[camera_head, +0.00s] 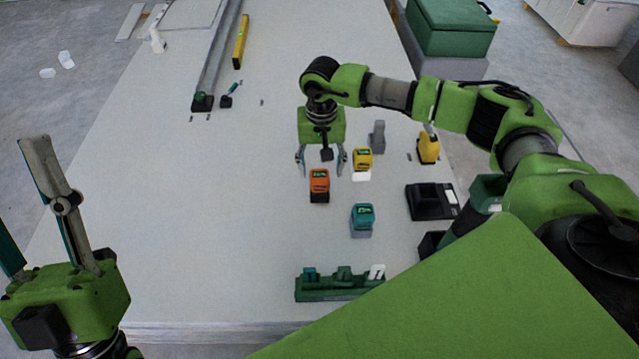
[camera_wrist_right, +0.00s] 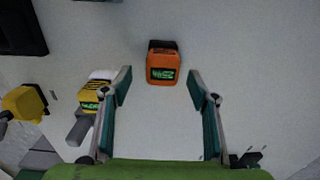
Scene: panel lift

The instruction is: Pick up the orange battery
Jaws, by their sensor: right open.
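The orange battery (camera_head: 319,183) stands on the pale table panel near its middle, with a black lower part. It also shows in the right wrist view (camera_wrist_right: 163,66), beyond and between the fingertips. My right gripper (camera_head: 321,160) is open and empty, with its fingers spread just behind the battery in the head view. In the right wrist view the open fingers (camera_wrist_right: 163,88) do not touch the battery. My left gripper (camera_head: 45,205) is at the lower left, far from the battery.
A yellow battery (camera_head: 362,158) stands close right of the right gripper. A teal battery (camera_head: 362,216) stands nearer the front. A green rack (camera_head: 338,284) lies at the front edge, a black charger (camera_head: 432,201) at right.

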